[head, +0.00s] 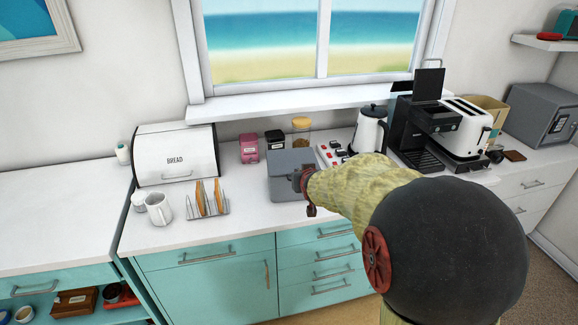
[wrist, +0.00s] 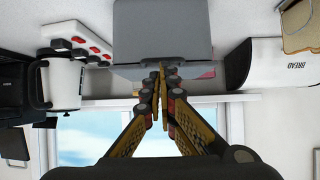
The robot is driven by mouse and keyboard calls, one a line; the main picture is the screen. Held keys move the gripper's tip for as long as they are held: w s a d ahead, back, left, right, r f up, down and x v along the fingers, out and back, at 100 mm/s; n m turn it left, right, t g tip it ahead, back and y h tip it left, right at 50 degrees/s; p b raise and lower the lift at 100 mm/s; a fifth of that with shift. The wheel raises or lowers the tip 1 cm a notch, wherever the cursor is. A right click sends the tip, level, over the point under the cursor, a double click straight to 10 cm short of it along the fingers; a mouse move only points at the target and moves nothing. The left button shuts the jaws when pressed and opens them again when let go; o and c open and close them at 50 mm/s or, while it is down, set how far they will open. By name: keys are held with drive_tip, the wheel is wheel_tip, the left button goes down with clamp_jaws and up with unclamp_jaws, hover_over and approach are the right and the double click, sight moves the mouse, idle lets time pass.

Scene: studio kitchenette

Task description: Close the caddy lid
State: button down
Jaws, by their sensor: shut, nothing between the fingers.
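The grey caddy (head: 285,188) stands on the white counter in the middle of the head view, partly hidden by my gripper. Its flat grey lid (head: 288,160) shows above the front face; I cannot tell its exact angle. In the wrist view a smooth grey panel of the caddy (wrist: 163,28) fills the top middle, with a darker edge along its bottom. My gripper (head: 309,196) is at the caddy's right side in the head view. In the wrist view its fingertips (wrist: 162,70) are together and empty, just below the panel's edge. Contact cannot be made out.
Left of the caddy are a toast rack (head: 208,206), a white mug (head: 159,209) and a bread bin (head: 175,152). Behind it stand a pink tin (head: 249,149), a black tin (head: 275,141) and a jar (head: 300,130). A power strip (head: 330,153) and kettle (head: 370,130) are to the right.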

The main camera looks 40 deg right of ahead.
drive_tip(key=shift+s+f+b, duration=0.2)
drive_tip(key=shift+f+b, duration=0.6)
drive_tip(key=shift+f, duration=0.6)
